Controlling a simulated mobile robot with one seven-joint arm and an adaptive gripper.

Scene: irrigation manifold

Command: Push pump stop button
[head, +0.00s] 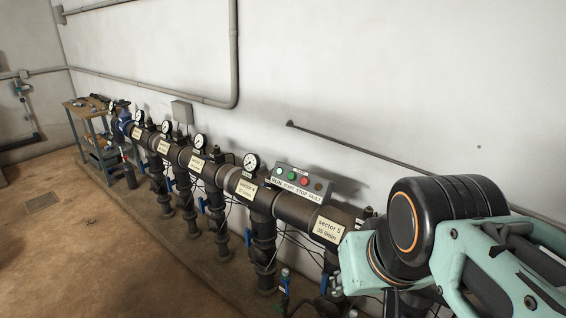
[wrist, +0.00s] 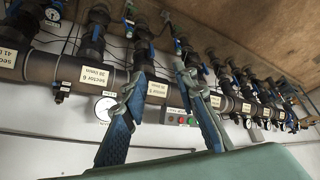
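The pump control box (head: 327,188) is a grey box on the pipe, labelled RUN, START, STOP and FAULT. The red stop button (head: 304,181) is third in its row, right of two green ones; the rightmost lamp is dark. In the upside-down wrist view, the stop button (wrist: 192,121) shows small and red between my fingers, near the right one. My gripper (wrist: 160,72) has its two blue fingers spread with nothing between them. It appears well away from the box. In the head view, my arm covers the right side and the gripper itself cannot be made out.
A dark main pipe (head: 225,178) with several gauges, labels and blue-handled valves runs along the wall. A workbench (head: 92,125) stands at the far left. A thin wall conduit (head: 355,148) passes above the box. The floor in front of the pipes is open.

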